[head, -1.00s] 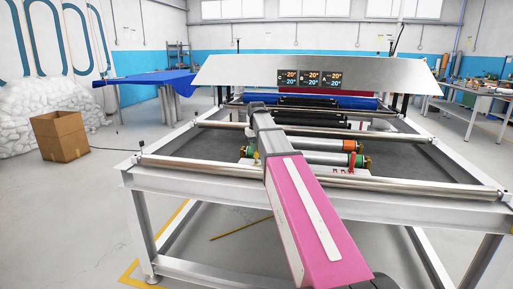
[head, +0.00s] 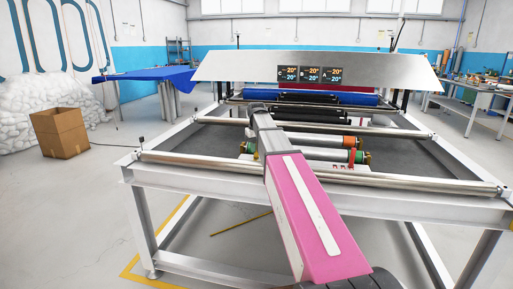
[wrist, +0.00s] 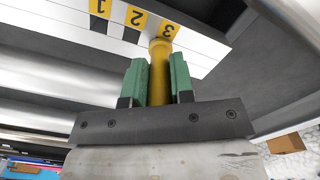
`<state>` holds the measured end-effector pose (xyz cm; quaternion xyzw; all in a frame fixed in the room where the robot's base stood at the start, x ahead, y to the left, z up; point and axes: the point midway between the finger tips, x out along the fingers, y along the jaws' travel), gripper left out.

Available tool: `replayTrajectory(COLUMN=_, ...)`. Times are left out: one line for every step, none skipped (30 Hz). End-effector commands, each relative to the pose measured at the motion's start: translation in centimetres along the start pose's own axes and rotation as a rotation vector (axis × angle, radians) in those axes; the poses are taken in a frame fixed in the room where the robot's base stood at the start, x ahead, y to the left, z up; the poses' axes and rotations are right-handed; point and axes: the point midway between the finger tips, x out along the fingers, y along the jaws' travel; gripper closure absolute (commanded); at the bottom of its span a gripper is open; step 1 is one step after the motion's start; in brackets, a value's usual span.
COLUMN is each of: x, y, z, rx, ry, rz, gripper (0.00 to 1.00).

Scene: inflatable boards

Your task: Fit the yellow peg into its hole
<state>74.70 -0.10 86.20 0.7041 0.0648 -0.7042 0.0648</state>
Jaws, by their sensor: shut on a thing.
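The yellow peg (wrist: 160,72) stands between the two green fingers of my gripper (wrist: 160,80) in the wrist view. The fingers are shut on it. The peg's far end, a wider round head, shows just below the yellow label 3 (wrist: 168,27) on a white strip (wrist: 120,45). I cannot tell whether the peg touches the strip, and no hole is visible around it. In the head view my own arm hides the gripper and the peg.
Labels 2 (wrist: 136,17) and 1 (wrist: 100,7) lie along the same strip. In the head view, a metal frame (head: 180,178) carries several rollers (head: 320,154) around the work area. A cardboard box (head: 60,133) stands on the floor at left.

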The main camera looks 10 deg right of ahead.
Motion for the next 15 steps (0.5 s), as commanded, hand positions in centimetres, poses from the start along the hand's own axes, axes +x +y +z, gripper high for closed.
replayTrajectory(x=0.12, y=0.00, z=0.01, rx=0.000, ry=0.000, rz=0.000, gripper=1.00)
replayTrajectory(x=0.17, y=0.00, z=0.01, rx=0.000, ry=0.000, rz=0.000, gripper=1.00)
replayTrajectory(x=0.26, y=0.00, z=0.01, rx=0.000, ry=0.000, rz=0.000, gripper=1.00)
replayTrajectory(x=0.32, y=-0.01, z=0.01, rx=0.000, ry=0.000, rz=0.000, gripper=1.00)
replayTrajectory(x=0.38, y=-0.01, z=0.01, rx=0.000, ry=0.000, rz=0.000, gripper=1.00)
replayTrajectory(x=0.38, y=0.00, z=0.01, rx=0.000, ry=0.000, rz=0.000, gripper=0.71)
replayTrajectory(x=0.36, y=0.00, z=0.00, rx=0.000, ry=0.000, rz=0.000, gripper=0.61)
replayTrajectory(x=0.36, y=0.00, z=0.00, rx=0.000, ry=0.000, rz=0.000, gripper=0.51)
replayTrajectory(x=0.36, y=0.00, z=0.00, rx=0.000, ry=0.000, rz=0.000, gripper=0.48)
replayTrajectory(x=0.36, y=0.00, z=0.00, rx=0.000, ry=0.000, rz=0.000, gripper=0.48)
replayTrajectory(x=0.36, y=0.00, z=0.00, rx=0.000, ry=0.000, rz=0.000, gripper=0.48)
replayTrajectory(x=0.36, y=0.00, z=0.00, rx=0.000, ry=0.000, rz=0.000, gripper=0.48)
replayTrajectory(x=0.36, y=0.00, z=0.00, rx=0.000, ry=0.000, rz=0.000, gripper=0.48)
replayTrajectory(x=0.35, y=0.00, z=0.00, rx=0.000, ry=0.000, rz=0.000, gripper=0.48)
replayTrajectory(x=0.36, y=0.00, z=0.00, rx=0.000, ry=0.000, rz=0.000, gripper=0.48)
